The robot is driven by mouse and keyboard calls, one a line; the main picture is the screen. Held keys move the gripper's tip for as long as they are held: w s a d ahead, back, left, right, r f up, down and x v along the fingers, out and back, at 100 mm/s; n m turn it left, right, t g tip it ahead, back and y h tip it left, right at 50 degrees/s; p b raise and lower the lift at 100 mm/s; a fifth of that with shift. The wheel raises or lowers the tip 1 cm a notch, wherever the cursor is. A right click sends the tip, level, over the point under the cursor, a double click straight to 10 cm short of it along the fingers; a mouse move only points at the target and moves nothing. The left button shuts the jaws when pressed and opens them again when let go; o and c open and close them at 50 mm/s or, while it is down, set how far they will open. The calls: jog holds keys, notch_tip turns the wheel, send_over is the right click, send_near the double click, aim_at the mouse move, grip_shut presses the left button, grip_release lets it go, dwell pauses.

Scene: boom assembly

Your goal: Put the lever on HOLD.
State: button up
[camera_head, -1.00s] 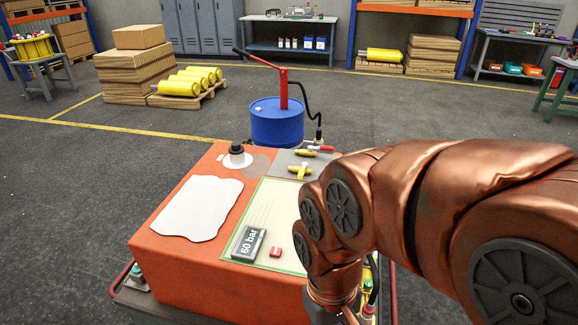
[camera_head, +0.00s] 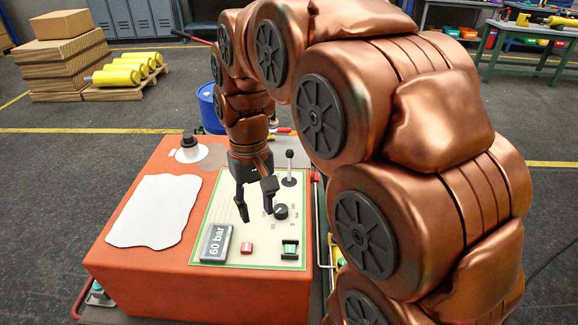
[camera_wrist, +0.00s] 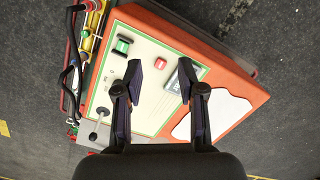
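The lever (camera_head: 289,170), a thin stick with a black ball on a grey round base, stands at the back right of the pale control panel (camera_head: 222,196). It looks about upright. In the wrist view the lever (camera_wrist: 97,125) shows at lower left, left of the fingers. No HOLD mark can be read. My gripper (camera_head: 259,208) points down above the panel, left of and nearer than the lever, without touching it. In the wrist view my gripper (camera_wrist: 160,82) has its fingers wide apart with nothing between them.
The panel also bears a black knob (camera_head: 281,212), a red button (camera_head: 247,248), a green switch (camera_head: 290,248) and a 60 bar display (camera_head: 216,243). A white sheet (camera_head: 153,210) and a black-capped fitting (camera_head: 189,148) are to the left. A blue drum (camera_head: 208,108) stands behind.

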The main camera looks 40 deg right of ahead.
jog(key=w+d+m, duration=0.1)
jog(key=w+d, duration=0.5)
jog(key=w, duration=0.8)
jog(key=m+t+p, duration=0.1)
jog(key=m+t, duration=0.1)
jog(key=m, duration=0.1)
send_over(289, 164)
jog(key=f, duration=0.8)
jog(key=d+f, duration=0.1)
jog(key=f, duration=0.3)
jog(key=shift+w+f, duration=0.1)
jog(key=shift+w, duration=0.15)
jog(key=shift+d+f, duration=0.25)
jog(key=shift+f, duration=0.3)
jog(key=f+b, duration=0.6)
jog(key=f, duration=0.1)
jog(key=shift+w+a, duration=0.1)
jog(key=shift+a, duration=0.25)
jog(key=shift+w+a+f+p, duration=0.1)
jog(key=shift+f+p, duration=0.2)
jog(key=shift+f, duration=1.9)
